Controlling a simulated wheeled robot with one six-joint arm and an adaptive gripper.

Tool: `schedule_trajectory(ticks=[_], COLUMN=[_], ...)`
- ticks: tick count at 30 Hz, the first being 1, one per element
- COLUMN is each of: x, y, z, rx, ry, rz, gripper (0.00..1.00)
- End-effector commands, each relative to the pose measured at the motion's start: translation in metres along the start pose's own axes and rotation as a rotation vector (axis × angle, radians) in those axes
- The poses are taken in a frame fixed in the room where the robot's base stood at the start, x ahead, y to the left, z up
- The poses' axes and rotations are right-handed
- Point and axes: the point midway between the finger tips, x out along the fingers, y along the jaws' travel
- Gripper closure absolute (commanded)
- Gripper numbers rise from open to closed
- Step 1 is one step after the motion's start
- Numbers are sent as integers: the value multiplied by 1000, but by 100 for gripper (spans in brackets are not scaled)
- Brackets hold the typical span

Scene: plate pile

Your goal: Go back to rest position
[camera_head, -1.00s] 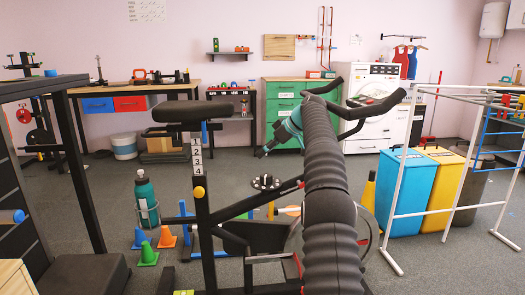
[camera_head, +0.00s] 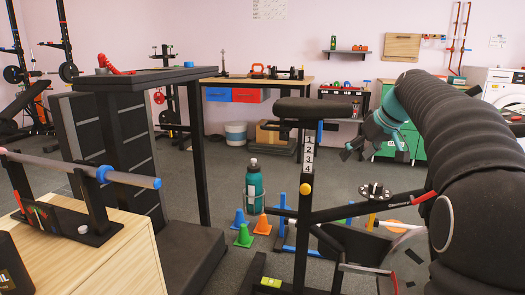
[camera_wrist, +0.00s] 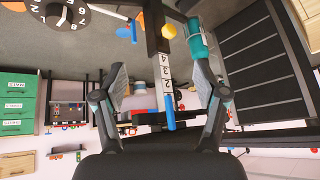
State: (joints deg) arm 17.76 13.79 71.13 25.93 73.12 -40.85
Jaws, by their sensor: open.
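My gripper (camera_head: 374,154) hangs at the end of my dark ribbed arm, at the right of the head view, with a teal wrist part above it. In the wrist view its two fingers (camera_wrist: 161,82) are spread apart with nothing held between them.
A teal bottle (camera_head: 254,187) and small cones (camera_head: 244,237) are beside the bike. A tall black frame (camera_head: 200,150) and a wooden box (camera_head: 105,255) with a barbell (camera_head: 75,172) on it stand at the left. Open grey floor (camera_head: 225,160) lies behind the bike.

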Motion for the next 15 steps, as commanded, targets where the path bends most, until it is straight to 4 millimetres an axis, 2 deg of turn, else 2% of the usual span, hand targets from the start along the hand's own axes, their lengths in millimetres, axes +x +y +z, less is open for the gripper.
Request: schedule_trajectory(ticks=[1,6,11,15], x=[-8,-22,-31,-35], y=[-18,-64,-103,-132], z=[10,51,98,144], rx=[14,77,129,169], ry=[-11,-40,-62,-74], rz=[11,58,103,144], gripper=[28,28,28,28])
